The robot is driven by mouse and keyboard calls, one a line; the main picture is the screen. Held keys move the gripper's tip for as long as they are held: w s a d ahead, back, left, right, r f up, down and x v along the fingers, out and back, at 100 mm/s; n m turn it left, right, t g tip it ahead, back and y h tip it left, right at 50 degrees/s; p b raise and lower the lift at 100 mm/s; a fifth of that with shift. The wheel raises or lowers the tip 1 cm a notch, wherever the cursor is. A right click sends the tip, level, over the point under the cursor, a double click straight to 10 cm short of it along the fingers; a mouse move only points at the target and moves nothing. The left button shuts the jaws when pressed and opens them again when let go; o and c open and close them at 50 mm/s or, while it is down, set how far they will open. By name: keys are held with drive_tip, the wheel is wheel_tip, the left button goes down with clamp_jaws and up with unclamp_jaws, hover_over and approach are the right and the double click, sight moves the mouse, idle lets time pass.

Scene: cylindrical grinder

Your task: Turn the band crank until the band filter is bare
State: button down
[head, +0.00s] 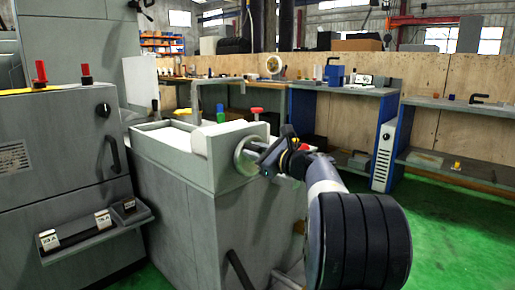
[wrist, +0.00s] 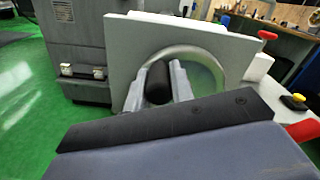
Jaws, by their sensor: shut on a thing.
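The band crank is a round metal wheel (head: 245,156) on the end face of the grey filter cabinet (head: 205,200). In the wrist view the wheel's pale rim (wrist: 212,68) curves behind my fingers. My gripper (wrist: 159,85) is shut on the crank's black handle (wrist: 158,80), with one grey finger on each side. In the head view my gripper (head: 266,160) is at the wheel's right side and partly covers it. A white sheet or tray surface (head: 158,138) shows on top of the cabinet; whether it is band or bare filter I cannot tell.
A grey machine (head: 60,165) stands at the left with a small shelf of labelled blocks (head: 90,235). Workbenches (head: 345,88) line the wooden wall. Green floor (head: 450,230) is clear at the right.

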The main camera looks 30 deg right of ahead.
sight(241, 159)
drive_tip(key=shift+s+a+f+n, duration=0.1)
drive_tip(key=shift+a+f+n, duration=0.3)
drive_tip(key=shift+n, duration=0.95)
drive_tip(key=shift+s+a+f+n, duration=0.1)
drive_tip(key=shift+f+n, duration=0.65)
drive_tip(key=shift+n, duration=0.55)
drive_tip(key=shift+s+a+f+n, duration=0.1)
drive_tip(key=shift+a+f+n, duration=0.3)
drive_tip(key=shift+n, duration=0.95)
drive_tip(key=shift+d+f, duration=0.15)
drive_tip(key=shift+f, duration=0.05)
drive_tip(key=c, duration=1.2)
unclamp_jaws()
drive_tip(key=shift+c, duration=0.2)
drive_tip(key=shift+s+r, duration=0.1)
drive_tip(key=v, duration=1)
drive_tip(key=shift+s, duration=0.3)
drive_tip(key=shift+d, duration=0.15)
